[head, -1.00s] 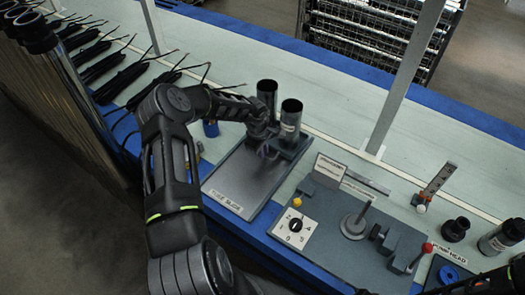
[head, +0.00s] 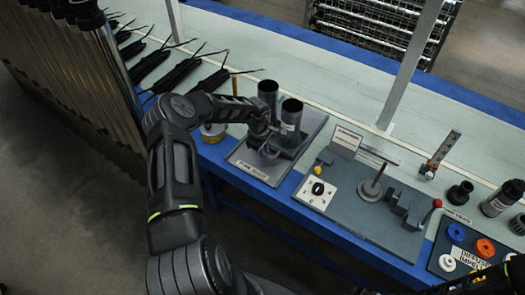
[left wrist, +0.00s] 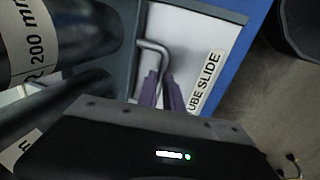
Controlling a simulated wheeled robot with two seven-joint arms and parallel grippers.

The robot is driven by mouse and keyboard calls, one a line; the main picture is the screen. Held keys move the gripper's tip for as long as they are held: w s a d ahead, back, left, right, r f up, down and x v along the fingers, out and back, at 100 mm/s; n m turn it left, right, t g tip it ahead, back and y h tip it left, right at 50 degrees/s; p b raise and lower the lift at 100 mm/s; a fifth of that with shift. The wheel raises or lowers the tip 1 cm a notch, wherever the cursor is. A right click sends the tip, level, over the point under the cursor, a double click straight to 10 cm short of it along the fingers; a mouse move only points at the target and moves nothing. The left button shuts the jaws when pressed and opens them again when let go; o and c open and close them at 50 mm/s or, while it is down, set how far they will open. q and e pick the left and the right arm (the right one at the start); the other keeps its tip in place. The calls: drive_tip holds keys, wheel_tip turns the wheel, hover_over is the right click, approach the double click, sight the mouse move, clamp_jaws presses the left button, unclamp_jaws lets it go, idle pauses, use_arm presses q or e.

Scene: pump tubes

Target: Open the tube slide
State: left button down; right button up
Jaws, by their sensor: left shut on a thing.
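The tube slide (head: 250,170) is a grey base plate on the bench with a sliding carriage. The carriage holds two upright black tubes, one in front (head: 290,120) and one behind (head: 268,93). The carriage sits toward the plate's front end, close to the printed label, with bare plate behind it. My left gripper (head: 268,151) is at the carriage's front. In the left wrist view its purple-grey fingers (left wrist: 161,90) are shut on a bent metal handle (left wrist: 153,46). The slide's label (left wrist: 204,83) is beside them. My right gripper's fingers are not visible.
A fixture with a dial (head: 318,192) and a round metal disc (head: 371,190) stands to the right. A tray of coloured rings (head: 456,232) is farther right. Dark cable bundles (head: 180,70) lie at the back left, and tall tubes (head: 115,60) stand at the left.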

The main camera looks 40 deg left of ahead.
use_arm(q)
drive_tip(key=shift+s, duration=0.45)
drive_tip(key=c, duration=1.5)
unclamp_jaws()
drive_tip(key=r, duration=0.2)
drive_tip(key=s+r, duration=0.1)
drive_tip(key=r, duration=0.4)
drive_tip(key=shift+s+r+b, duration=0.2)
drive_tip(key=shift+r+b, duration=0.1)
drive_tip(key=shift+r, duration=0.05)
